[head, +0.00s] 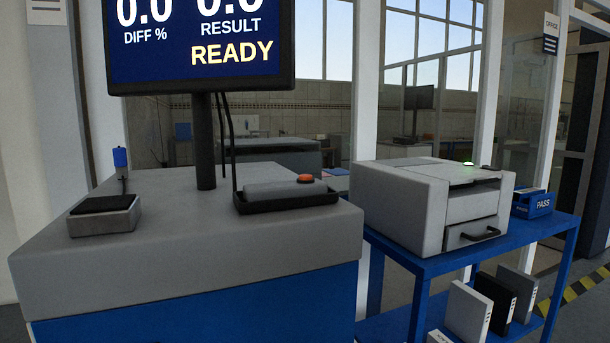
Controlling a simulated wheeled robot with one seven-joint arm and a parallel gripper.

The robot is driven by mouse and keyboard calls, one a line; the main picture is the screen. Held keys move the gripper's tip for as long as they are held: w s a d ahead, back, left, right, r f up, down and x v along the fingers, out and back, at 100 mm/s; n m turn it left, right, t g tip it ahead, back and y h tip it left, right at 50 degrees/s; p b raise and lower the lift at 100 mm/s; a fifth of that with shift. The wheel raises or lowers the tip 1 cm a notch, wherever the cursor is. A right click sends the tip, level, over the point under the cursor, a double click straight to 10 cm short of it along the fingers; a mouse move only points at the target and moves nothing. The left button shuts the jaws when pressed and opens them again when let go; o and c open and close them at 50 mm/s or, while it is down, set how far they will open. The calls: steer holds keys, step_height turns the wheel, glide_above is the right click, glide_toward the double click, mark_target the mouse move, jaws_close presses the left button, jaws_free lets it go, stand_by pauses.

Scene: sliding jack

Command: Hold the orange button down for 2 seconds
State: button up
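The orange button (305,178) is a small round cap on the right end of a grey handset-like remote (270,189). The remote lies in a black tray (288,205) on the right part of a grey-topped cabinet (160,265). A dark cable runs from it up toward the monitor. Nothing touches the button. My gripper is not in view.
A monitor (200,45) reading READY stands on a black post (203,140) behind the tray. A grey block with a dark pad (105,215) and a blue-topped item (120,160) stand left. A printer (430,205) sits on a blue table (420,265) at right.

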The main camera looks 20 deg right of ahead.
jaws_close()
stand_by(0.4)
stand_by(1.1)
